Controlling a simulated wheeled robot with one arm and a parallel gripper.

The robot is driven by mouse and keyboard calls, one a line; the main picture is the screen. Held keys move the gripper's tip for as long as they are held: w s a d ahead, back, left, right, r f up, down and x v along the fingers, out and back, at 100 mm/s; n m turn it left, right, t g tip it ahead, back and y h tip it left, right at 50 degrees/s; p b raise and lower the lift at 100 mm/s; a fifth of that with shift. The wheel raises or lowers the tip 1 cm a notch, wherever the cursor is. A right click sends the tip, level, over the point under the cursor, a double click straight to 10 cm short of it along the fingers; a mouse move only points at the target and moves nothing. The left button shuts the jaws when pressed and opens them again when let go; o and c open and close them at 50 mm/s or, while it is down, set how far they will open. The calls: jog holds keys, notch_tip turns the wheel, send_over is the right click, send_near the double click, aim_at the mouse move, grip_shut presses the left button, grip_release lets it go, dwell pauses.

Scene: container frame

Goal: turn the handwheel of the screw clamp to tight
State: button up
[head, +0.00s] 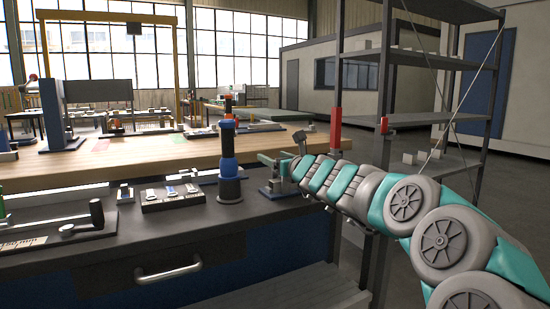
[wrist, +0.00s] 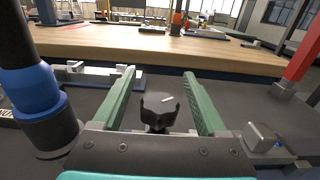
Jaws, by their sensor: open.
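My gripper (wrist: 160,74) is open, with one green finger on each side of the wheel and a visible gap to both. Below the wheel a short dark stem shows; the rest of the screw clamp is hidden behind my gripper body. In the head view my gripper (head: 268,160) reaches in from the right over the dark bench ledge, and the handwheel cannot be made out there.
A black and blue cylinder (head: 229,170) stands close left of my gripper, also in the wrist view (wrist: 42,100). A grey block (wrist: 262,137) sits close on the right. A red-topped post (head: 335,128) is further right. A tool tray (head: 170,203) lies left. The wooden top (head: 130,155) rises behind.

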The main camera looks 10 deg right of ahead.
jog(key=shift+c, duration=0.2)
grip_shut()
dwell(0.4)
